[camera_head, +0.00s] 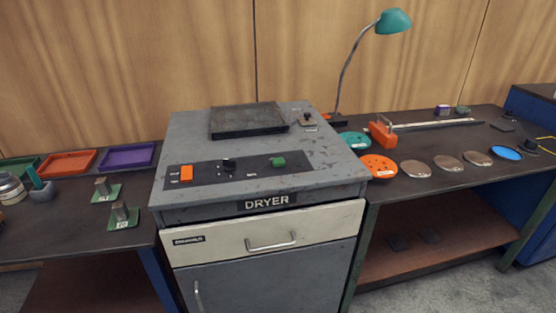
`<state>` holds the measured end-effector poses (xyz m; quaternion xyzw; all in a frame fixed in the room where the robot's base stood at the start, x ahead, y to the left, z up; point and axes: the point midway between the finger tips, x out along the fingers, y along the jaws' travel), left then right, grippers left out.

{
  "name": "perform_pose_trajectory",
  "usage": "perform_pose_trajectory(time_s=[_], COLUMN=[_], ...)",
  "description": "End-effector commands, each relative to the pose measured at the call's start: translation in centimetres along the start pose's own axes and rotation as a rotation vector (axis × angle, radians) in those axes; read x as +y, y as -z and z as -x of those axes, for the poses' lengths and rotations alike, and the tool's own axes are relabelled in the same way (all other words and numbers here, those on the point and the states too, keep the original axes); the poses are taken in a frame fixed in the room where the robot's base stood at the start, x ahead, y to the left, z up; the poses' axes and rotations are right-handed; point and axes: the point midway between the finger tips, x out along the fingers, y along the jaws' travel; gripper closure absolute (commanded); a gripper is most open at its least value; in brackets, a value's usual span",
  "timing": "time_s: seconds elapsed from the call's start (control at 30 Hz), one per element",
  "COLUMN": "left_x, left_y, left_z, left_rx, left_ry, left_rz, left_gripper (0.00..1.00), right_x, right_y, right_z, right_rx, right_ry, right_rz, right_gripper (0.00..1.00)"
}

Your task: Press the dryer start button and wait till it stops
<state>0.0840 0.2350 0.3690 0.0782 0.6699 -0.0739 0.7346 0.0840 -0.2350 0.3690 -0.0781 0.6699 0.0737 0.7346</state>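The dryer (262,229) is a grey, worn metal cabinet in the middle of the head view, with a "DRYER" label on its front edge. A dark control strip (252,173) runs across its top. On the strip sit an orange switch or button (186,173) at the left, a black knob (228,164) in the middle and a green button (278,162) at the right. The small markings are too small to read surely, so I cannot tell which one is the start button. A drawer (265,236) with a handle is closed. Neither of my grippers is in view.
A dark flat plate (247,121) lies on the dryer's top at the back. The left bench holds red (66,164) and purple (127,157) trays and small green-based blocks. The right bench holds a teal lamp (394,21), an orange disc (379,166) and several metal discs.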

Motion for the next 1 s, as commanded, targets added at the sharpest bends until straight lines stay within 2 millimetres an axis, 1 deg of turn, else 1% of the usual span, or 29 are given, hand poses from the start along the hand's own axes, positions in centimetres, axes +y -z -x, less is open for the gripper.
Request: perform_pose_trajectory(time_s=[0.03, 0.1, 0.13, 1.0], left_x=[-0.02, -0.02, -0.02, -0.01], left_y=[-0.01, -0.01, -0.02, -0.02], left_z=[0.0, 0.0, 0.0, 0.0], left_rx=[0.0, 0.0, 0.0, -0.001], left_ry=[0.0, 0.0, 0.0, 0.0], left_rz=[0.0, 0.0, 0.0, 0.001], left_gripper=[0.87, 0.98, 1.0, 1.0], right_x=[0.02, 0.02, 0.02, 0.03], right_y=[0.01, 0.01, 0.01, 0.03], right_z=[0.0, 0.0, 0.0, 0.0], right_rx=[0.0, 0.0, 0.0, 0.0], right_ry=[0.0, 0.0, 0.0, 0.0], right_rz=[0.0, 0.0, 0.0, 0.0], right_gripper=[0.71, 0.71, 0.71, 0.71])
